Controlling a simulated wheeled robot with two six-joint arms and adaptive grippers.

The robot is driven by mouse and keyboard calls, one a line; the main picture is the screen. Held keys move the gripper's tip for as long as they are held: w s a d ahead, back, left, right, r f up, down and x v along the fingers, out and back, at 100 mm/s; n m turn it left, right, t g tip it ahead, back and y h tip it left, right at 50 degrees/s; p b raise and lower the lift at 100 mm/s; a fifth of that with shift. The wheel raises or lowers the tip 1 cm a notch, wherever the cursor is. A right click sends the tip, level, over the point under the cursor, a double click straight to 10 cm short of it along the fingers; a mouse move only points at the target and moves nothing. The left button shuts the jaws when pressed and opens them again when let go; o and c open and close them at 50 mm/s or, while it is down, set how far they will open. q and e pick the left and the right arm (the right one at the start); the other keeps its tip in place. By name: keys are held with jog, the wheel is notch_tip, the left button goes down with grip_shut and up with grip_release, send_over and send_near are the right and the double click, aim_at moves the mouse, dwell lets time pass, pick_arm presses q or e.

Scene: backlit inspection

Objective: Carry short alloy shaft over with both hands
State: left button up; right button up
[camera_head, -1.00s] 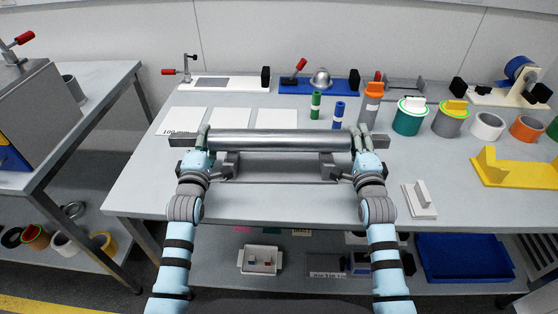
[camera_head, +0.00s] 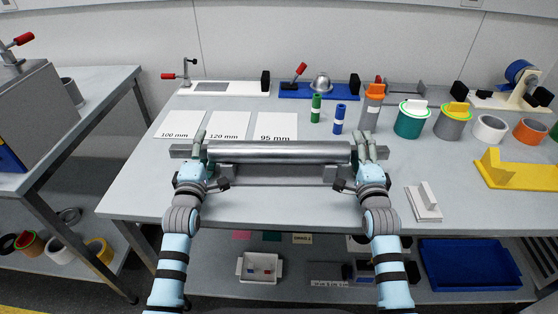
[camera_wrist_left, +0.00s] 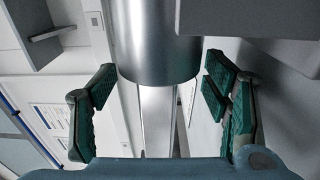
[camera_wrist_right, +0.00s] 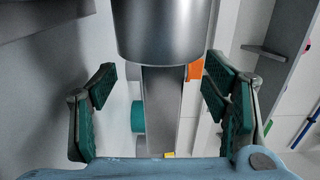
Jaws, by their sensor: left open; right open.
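The short alloy shaft (camera_head: 280,152), a shiny silver cylinder with narrower flat-sided ends, lies level, left to right, across the grey stand (camera_head: 275,174) near the table's front. It appears to rest on the stand's two supports; the contact is partly hidden. My left gripper (camera_head: 200,146) is open around the shaft's left end. In the left wrist view the narrow end (camera_wrist_left: 158,115) lies between the green pads, with gaps. My right gripper (camera_head: 364,147) is open around the right end. The right wrist view shows that end (camera_wrist_right: 162,100) between spread pads, also with gaps.
White cards (camera_head: 229,125) with size labels lie behind the shaft's left half. Green (camera_head: 316,107) and blue (camera_head: 339,118) cylinders and an orange-topped grey one (camera_head: 372,107) stand behind its right half. A white block (camera_head: 424,203) and yellow bracket (camera_head: 510,172) are to the right.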

pick_arm(q)
jog(key=shift+s, duration=0.1)
jog(key=s, duration=1.1)
jog(key=shift+s, duration=0.35)
pick_arm(e)
jog(key=shift+s, duration=0.2)
pick_arm(q)
jog(key=shift+s, duration=0.1)
pick_arm(e)
jog(key=s, duration=1.1)
jog(key=shift+s, duration=0.35)
pick_arm(q)
jog(key=shift+f, duration=0.1)
pick_arm(e)
jog(key=shift+s, duration=0.1)
